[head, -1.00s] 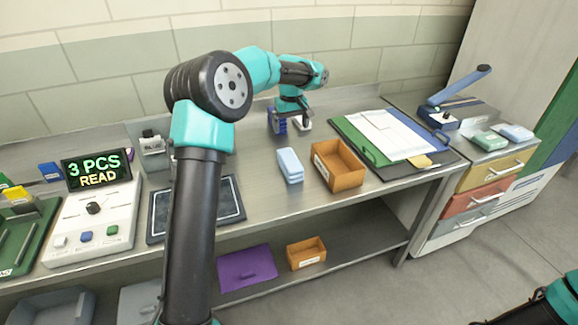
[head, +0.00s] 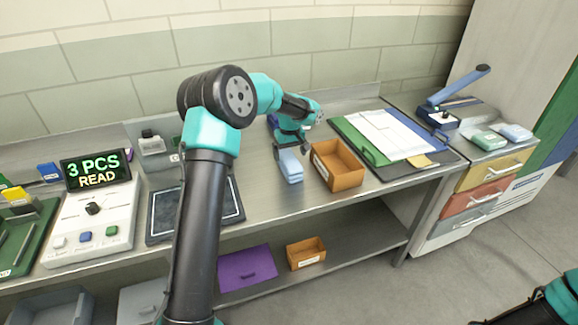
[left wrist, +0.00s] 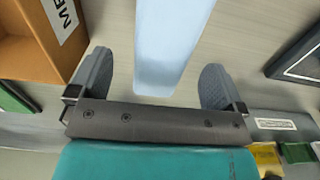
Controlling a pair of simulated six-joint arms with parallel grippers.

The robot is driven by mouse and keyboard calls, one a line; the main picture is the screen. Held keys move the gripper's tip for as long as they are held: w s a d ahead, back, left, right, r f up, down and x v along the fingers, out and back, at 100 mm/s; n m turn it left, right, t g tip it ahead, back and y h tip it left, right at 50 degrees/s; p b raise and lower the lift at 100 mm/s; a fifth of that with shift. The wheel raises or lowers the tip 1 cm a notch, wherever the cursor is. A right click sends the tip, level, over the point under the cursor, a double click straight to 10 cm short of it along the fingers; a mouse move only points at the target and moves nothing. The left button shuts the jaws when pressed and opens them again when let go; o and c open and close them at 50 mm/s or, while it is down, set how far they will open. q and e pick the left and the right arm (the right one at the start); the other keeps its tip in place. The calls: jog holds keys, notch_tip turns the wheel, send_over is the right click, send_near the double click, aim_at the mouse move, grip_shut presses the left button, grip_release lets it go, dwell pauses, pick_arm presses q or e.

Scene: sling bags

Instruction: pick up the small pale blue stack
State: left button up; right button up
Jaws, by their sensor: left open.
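The small pale blue stack (head: 291,167) lies on the metal bench, just left of the orange-brown tray. My left gripper (head: 289,152) is open above its far end and hides part of it. In the left wrist view the stack (left wrist: 168,45) runs between the two spread fingers of my left gripper (left wrist: 160,85), with a gap on each side. The fingers do not touch it. How high they are above the bench is hard to tell. Part of my right arm shows at the lower right of the head view; its gripper is out of view.
The orange-brown tray (head: 340,184) stands close to the right of the stack, and its wall (left wrist: 62,45) is near one finger. A dark-framed pad (head: 229,206) lies to the left. A clipboard with papers (head: 385,133) lies behind on the right. Bare bench lies between pad and stack.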

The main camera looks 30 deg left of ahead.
aim_at(289, 158)
pick_arm(q)
jog(key=shift+f, duration=0.1)
jog(key=shift+s+f, duration=0.15)
jog(key=shift+f, duration=1.1)
jog(key=shift+s+f, duration=0.1)
jog(key=shift+f, duration=1.15)
jog(key=shift+c, duration=0.4)
jog(key=c, duration=1)
jog(key=shift+r, duration=0.1)
jog(key=shift+r, duration=1.2)
jog(key=s+d, duration=0.2)
jog(key=s, duration=0.2)
jog(key=s+d+r, duration=0.1)
jog(key=s+d, duration=0.2)
jog(key=s, duration=0.2)
jog(key=s+d+r, duration=0.1)
jog(key=s+d, duration=0.2)
jog(key=s, duration=0.1)
jog(key=shift+s+d+r, duration=0.15)
jog(key=shift+s+r, duration=0.1)
jog(key=shift+s, duration=0.05)
